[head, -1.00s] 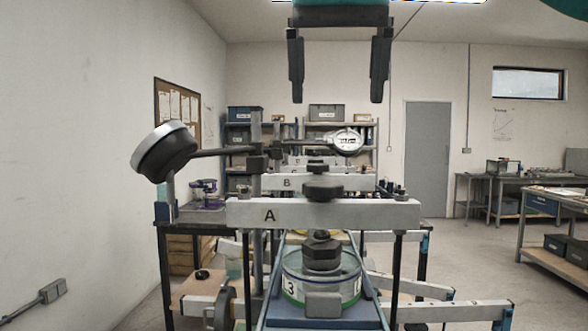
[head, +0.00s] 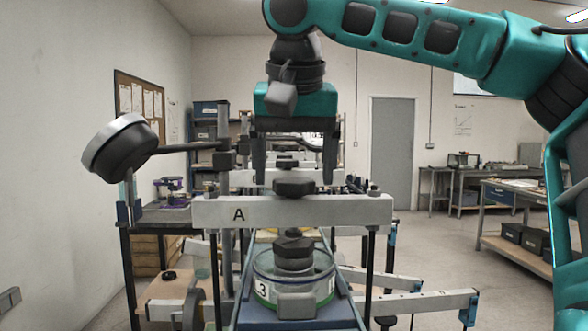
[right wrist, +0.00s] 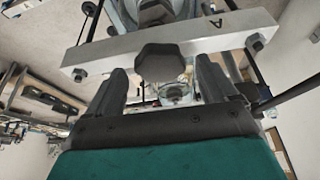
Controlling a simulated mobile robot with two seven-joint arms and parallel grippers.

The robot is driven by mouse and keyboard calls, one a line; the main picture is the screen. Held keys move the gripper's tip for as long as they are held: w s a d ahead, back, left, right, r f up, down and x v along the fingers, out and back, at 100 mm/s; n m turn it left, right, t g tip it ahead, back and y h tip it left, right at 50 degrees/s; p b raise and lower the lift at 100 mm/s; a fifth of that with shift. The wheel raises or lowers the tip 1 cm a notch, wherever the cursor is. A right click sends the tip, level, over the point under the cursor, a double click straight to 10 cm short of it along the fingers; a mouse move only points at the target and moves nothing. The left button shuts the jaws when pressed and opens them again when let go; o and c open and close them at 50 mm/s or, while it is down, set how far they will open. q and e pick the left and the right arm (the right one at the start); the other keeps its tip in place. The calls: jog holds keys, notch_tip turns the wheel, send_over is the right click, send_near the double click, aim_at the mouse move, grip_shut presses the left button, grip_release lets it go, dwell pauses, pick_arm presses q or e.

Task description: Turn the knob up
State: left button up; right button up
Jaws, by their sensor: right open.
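A dark faceted knob (head: 294,187) sits on top of the pale crossbar marked A (head: 350,208). A dark stacked weight or nut (head: 294,252) is below it, over a clear round pot marked 3 (head: 262,290). My right gripper (head: 294,175) points down from above, open, with one finger on each side of the knob and its tips near the bar's top. In the right wrist view the knob (right wrist: 161,62) shows between the spread fingers (right wrist: 163,82), with gaps on both sides. I cannot tell how far the fingers reach around it. My left gripper is out of view.
A lever arm with a heavy dark-and-silver counterweight (head: 118,148) sticks out left of the bar. More crossbars stand in a row behind. A workbench (head: 505,200) stands far right.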

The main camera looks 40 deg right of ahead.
jog(key=shift+d+f, duration=0.1)
jog(key=shift+f, duration=0.2)
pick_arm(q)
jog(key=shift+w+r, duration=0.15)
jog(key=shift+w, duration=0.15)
pick_arm(e)
jog(key=shift+w+f, duration=0.1)
jog(key=shift+c, duration=0.2)
jog(key=c, duration=1)
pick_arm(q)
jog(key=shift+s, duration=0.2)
